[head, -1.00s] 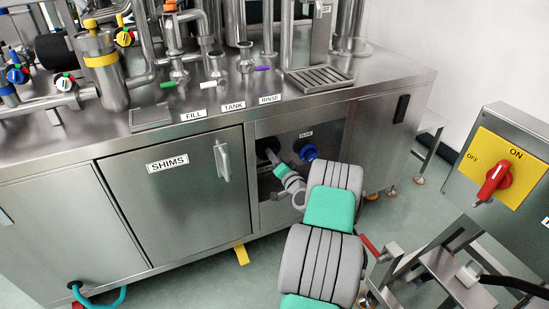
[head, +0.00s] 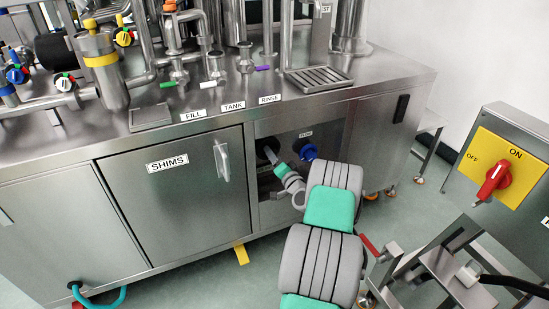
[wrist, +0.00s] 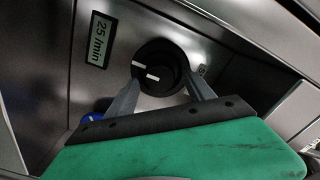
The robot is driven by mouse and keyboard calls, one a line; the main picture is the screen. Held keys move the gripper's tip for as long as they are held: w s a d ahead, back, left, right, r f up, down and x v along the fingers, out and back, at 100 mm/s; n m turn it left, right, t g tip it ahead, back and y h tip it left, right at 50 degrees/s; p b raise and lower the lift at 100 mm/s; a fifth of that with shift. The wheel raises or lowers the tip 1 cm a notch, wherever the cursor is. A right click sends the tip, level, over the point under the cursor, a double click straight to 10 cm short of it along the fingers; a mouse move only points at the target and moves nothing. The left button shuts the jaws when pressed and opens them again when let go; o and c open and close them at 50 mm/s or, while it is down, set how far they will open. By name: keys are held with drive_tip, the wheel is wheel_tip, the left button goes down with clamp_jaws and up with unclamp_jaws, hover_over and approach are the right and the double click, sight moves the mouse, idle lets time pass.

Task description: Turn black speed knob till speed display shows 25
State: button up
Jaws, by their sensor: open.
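The black speed knob (wrist: 158,62) is in the wrist view, round, with white marks on its face and rim. The speed display (wrist: 102,39) beside it reads "25/min", turned sideways in this view. My gripper (wrist: 163,76) is open, with one grey finger on each side of the knob's near part. I cannot tell whether the fingers touch it. In the head view my gripper (head: 272,156) reaches into the recess of the steel cabinet, and its end and the black knob are hard to make out there.
A blue knob (head: 307,151) sits right of my gripper in the recess; it also shows at lower left in the wrist view (wrist: 92,117). The SHIMS door (head: 175,195) is shut on the left. A control box with a red switch (head: 494,180) stands at the right.

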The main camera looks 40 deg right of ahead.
drive_tip(key=shift+s, duration=0.1)
drive_tip(key=p+v, duration=0.1)
drive_tip(key=v, duration=0.6)
drive_tip(key=shift+s, duration=0.3)
drive_tip(key=shift+a, duration=0.15)
